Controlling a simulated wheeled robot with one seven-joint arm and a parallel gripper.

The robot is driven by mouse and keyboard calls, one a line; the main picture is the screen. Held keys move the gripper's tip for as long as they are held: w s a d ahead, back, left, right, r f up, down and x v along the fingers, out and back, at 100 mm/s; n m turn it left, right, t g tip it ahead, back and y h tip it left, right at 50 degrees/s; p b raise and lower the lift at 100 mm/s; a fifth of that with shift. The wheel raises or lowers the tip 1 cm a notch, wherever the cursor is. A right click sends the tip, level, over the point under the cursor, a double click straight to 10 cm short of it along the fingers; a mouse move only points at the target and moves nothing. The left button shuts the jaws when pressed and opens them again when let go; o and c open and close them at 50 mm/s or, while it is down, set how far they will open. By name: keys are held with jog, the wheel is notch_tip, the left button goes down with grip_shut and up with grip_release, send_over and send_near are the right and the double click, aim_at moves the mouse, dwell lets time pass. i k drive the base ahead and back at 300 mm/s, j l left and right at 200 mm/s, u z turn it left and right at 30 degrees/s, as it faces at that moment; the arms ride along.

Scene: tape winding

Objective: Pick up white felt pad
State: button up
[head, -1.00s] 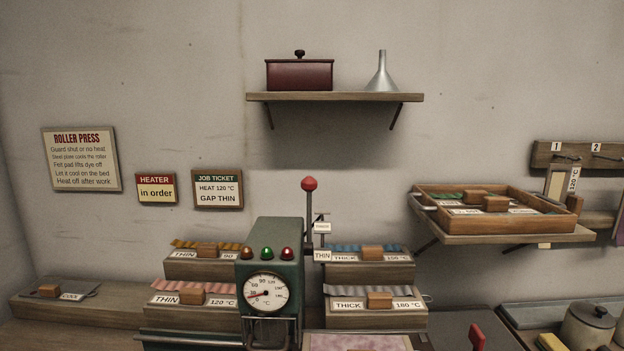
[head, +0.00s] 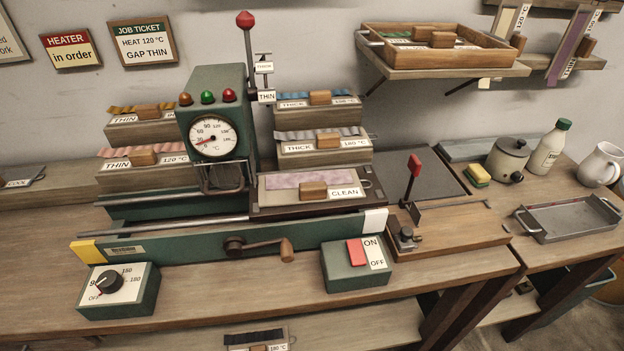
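I cannot clearly make out a white felt pad in the head view. A small plain white block (head: 374,220) sits at the right end of the green press's front rail; I cannot tell its material. A plate labelled CLEAN (head: 345,192), with a mottled lilac top and a wooden knob, lies on the press bed. A wooden tray (head: 372,48) on the wall shelf holds labelled pieces with wooden knobs; their material is unclear. My gripper is not in view.
The green roller press (head: 215,100) fills the bench's left and middle, with a crank (head: 262,245), dial box (head: 118,290) and ON/OFF switch box (head: 357,262) in front. A sponge (head: 477,175), lidded pot (head: 507,158), bottle (head: 550,146), jug (head: 600,165) and metal tray (head: 570,218) stand right.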

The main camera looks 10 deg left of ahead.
aim_at(304, 187)
jog(key=j+u, duration=0.1)
jog(key=j, duration=0.25)
jog(key=i+j+u, duration=0.15)
jog(key=j, duration=0.2)
jog(key=j+u, duration=0.1)
jog(key=j, duration=0.3)
jog(key=i+j+u, duration=0.1)
jog(key=j, duration=0.2)
jog(key=i, duration=0.05)
